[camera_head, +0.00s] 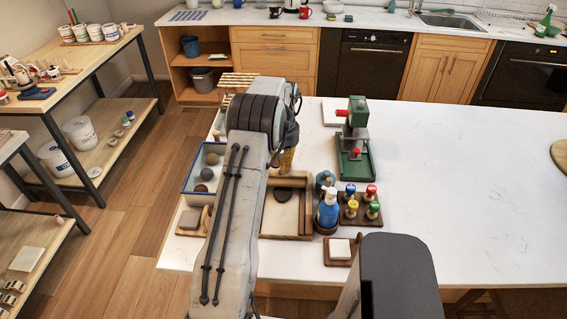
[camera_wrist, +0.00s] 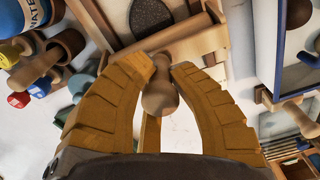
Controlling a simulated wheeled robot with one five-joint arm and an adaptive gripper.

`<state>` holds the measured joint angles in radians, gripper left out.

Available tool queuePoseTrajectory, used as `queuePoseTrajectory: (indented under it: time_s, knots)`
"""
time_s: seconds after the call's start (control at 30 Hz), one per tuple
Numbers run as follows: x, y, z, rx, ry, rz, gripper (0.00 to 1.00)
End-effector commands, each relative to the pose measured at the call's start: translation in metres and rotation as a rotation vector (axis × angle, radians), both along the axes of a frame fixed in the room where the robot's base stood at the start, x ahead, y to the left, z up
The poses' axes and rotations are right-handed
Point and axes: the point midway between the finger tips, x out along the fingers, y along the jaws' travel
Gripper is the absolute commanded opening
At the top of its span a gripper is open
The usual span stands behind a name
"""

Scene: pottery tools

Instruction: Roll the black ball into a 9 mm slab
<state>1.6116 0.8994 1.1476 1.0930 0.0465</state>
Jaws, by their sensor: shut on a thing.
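The black clay (camera_head: 284,194) lies in a shallow wooden tray (camera_head: 290,236). In the wrist view it is a dark, rounded, flat-looking patch (camera_wrist: 152,16) near the top edge; its thickness cannot be judged. My gripper (camera_wrist: 163,72) has its yellow fingers closed around a pale wooden handle, seemingly of a rolling pin (camera_wrist: 159,97). The handle's rounded end sticks out between the fingers. Wood beyond the fingertips seems to be the pin's body, close to the clay. In the head view my arm hides most of the gripper (camera_head: 287,160) and the pin.
A blue-edged tray (camera_head: 187,181) with several balls stands left of my arm. A blue bottle (camera_head: 327,212), a block of coloured-knob tools (camera_head: 360,210) and a green press (camera_head: 356,150) stand to the right.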

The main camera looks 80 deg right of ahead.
Motion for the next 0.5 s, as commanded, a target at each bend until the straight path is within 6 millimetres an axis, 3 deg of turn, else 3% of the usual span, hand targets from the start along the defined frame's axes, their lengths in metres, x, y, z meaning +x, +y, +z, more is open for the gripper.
queuePoseTrajectory:
  time_s: [0.5]
  knots:
    - [-0.001, 0.018, -0.004, 0.007, -0.001, 0.0, 0.0]
